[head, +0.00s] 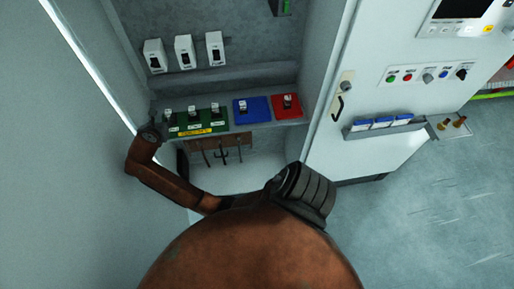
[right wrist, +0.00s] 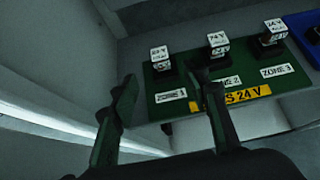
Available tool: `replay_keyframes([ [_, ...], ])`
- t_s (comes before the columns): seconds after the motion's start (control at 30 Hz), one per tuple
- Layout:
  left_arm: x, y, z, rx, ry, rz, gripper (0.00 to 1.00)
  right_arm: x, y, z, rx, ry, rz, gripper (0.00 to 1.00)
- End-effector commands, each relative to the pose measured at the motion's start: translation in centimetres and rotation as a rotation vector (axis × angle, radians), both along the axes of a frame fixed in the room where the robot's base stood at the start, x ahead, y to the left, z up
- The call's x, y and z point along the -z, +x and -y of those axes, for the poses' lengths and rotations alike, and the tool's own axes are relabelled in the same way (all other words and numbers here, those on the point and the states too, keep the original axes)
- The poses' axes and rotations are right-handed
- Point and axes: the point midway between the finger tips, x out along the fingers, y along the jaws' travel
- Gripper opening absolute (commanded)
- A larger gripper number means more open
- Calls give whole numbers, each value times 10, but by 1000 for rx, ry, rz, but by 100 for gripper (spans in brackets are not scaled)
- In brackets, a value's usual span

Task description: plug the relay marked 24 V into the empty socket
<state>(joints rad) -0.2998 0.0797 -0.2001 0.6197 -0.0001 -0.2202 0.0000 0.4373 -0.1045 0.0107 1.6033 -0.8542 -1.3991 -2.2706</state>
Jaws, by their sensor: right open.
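My right gripper (head: 153,130) is open and empty at the left end of the green board (head: 205,127). Its two fingers are spread in the right wrist view (right wrist: 167,100), in front of the board's near edge. Three white-topped relays on black bases stand on the board: the zone 1 relay (right wrist: 160,56), whose marking I cannot read surely, the zone 2 relay (right wrist: 218,42) and the zone 3 relay (right wrist: 275,30), both seeming to read 24 V. A yellow label (right wrist: 247,94) ends in "S 24 V". I cannot make out an empty socket. My left gripper is not in view.
A blue board (head: 258,113) and a red board (head: 289,114), each with a white-topped piece, lie right of the green one. Several white units (head: 184,52) hang above. The open cabinet door (head: 400,105) carries buttons and a holder with blue items.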

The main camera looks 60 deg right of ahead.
Motion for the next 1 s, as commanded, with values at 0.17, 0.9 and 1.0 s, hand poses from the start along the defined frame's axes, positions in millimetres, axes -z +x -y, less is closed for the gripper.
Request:
replay_keyframes([
  [0.17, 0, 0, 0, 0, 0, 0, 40, 9, 1, 0, 17, 79, 102, 43],
  [0.9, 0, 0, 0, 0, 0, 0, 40, 239, -58, -63, 509, 1281, 663, 43],
  [1.0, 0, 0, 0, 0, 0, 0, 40, 316, -97, -64, 655, 1329, 600, 43],
])
